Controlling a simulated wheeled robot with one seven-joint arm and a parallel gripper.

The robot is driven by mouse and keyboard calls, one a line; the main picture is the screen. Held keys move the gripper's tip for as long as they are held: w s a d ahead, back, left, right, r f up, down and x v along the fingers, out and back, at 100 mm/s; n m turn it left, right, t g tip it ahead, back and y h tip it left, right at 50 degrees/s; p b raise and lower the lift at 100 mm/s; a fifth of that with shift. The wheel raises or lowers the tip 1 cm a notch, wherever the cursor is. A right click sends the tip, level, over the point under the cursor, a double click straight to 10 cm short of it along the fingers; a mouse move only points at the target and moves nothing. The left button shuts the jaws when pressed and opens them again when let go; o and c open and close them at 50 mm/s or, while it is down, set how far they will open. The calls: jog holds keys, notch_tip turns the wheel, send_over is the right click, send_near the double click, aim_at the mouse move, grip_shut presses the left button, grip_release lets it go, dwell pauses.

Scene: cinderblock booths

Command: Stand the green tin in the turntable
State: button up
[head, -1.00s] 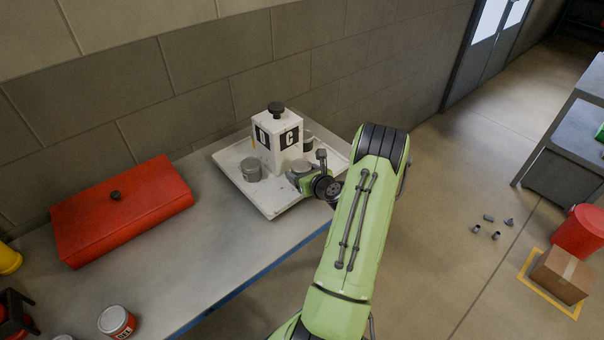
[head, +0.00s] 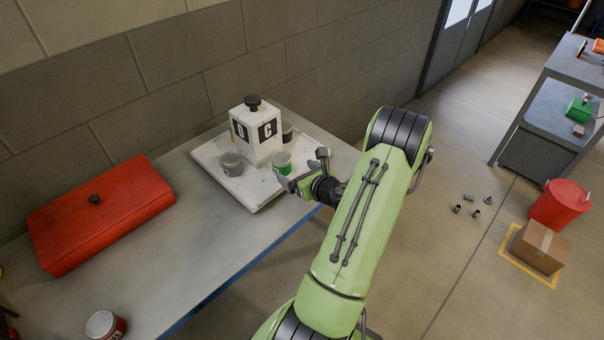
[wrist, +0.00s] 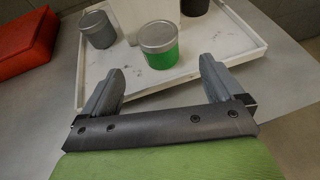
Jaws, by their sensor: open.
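The green tin (head: 282,163) has a grey lid and stands upright on the white square turntable (head: 254,202), in front of its centre post (head: 257,134) marked with letters. In the wrist view the green tin (wrist: 159,45) stands beyond my fingertips, apart from them, and the turntable's rim (wrist: 190,80) runs between. My gripper (head: 304,170) is open and empty at the turntable's front right edge; both fingers show spread in the wrist view (wrist: 160,80).
A grey tin (head: 232,163) and a dark tin (head: 287,132) also stand on the turntable. A red box (head: 100,213) and a red-labelled tin (head: 105,325) are on the bench. A block wall (head: 150,85) rises behind. A bucket (head: 560,204) and carton (head: 540,247) are on the floor.

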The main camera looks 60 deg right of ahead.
jog(key=w+a+r+n+g+y, duration=0.1)
jog(key=w+a+r+n+y, duration=0.15)
jog(key=a+n, duration=0.45)
jog(key=w+a+r+n+g+y, duration=0.1)
jog(key=w+a+r+n+y, duration=0.15)
jog(key=a+n, duration=0.5)
jog(key=w+a+r+n+g+y, duration=0.1)
jog(key=w+a+r+n+y, duration=0.2)
jog(key=a+n, duration=0.4)
jog(key=s+a+r+n+g+h, duration=0.1)
jog(key=s+a+r+n+g, duration=0.45)
jog(key=a+n, duration=0.6)
jog(key=s+a+r+n+t, duration=0.1)
jog(key=s+r+n, duration=0.1)
jog(key=s+n, duration=0.2)
jog(key=s+a+r+n+h, duration=0.1)
jog(key=s+a+r+n, duration=0.1)
jog(key=s, duration=0.5)
jog(key=shift+s+a+r+n+t, duration=0.35)
jog(key=shift+r+n, duration=0.2)
jog(key=shift+n, duration=0.35)
